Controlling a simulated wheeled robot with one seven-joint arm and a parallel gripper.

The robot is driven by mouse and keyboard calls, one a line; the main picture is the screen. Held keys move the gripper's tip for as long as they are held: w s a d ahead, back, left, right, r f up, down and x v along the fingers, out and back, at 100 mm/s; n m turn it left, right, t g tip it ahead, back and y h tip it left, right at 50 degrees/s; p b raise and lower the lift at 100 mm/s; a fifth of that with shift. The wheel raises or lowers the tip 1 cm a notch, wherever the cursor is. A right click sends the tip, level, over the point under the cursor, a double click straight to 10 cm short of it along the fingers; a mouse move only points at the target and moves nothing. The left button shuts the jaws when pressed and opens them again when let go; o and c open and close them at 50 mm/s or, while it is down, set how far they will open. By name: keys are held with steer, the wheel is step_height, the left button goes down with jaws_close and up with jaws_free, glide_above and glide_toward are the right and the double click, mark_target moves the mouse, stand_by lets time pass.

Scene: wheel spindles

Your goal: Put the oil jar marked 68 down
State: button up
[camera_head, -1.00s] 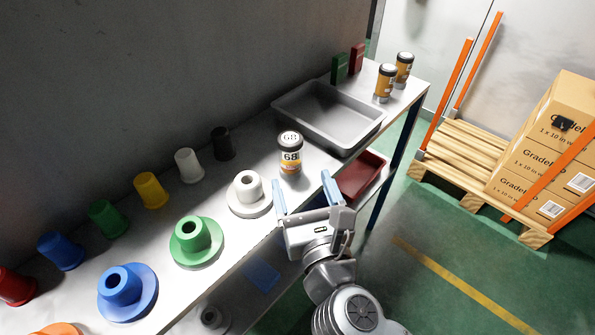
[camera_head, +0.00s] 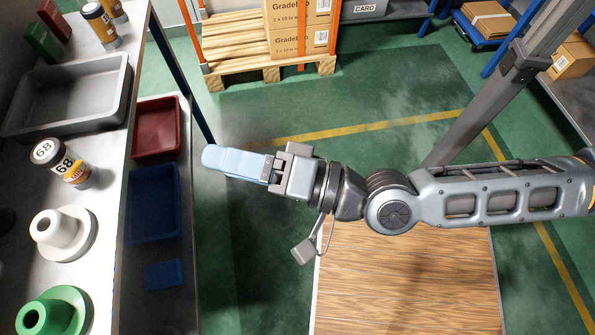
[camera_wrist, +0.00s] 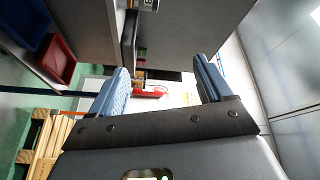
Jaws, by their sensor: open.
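The oil jar marked 68 (camera_head: 62,163) stands upright on the grey bench, between the grey tray and the white flanged spindle. It has a black lid with a white 68 label, and a white and orange body. My gripper (camera_head: 212,158) is off the bench's right edge, to the right of the jar and apart from it. Its blue fingers overlap in the head view. In the wrist view my gripper (camera_wrist: 162,78) shows its two fingers spread, with nothing held between them.
The grey tray (camera_head: 110,110) is beyond the jar; the white spindle (camera_head: 62,235) and green spindle (camera_head: 55,312) are nearer. Red bin (camera_head: 157,128) and blue bin (camera_head: 153,205) sit on the lower shelf. A loaded pallet (camera_head: 270,65) stands beyond open green floor.

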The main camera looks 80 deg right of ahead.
steer(key=s+n+g+y, duration=0.2)
steer(key=s+n, duration=0.8)
steer(key=n, duration=0.5)
steer(key=shift+s+a+f+g, duration=0.3)
steer(key=shift+s+f+g, duration=0.1)
steer(key=shift+g, duration=0.5)
steer(key=shift+a, duration=0.1)
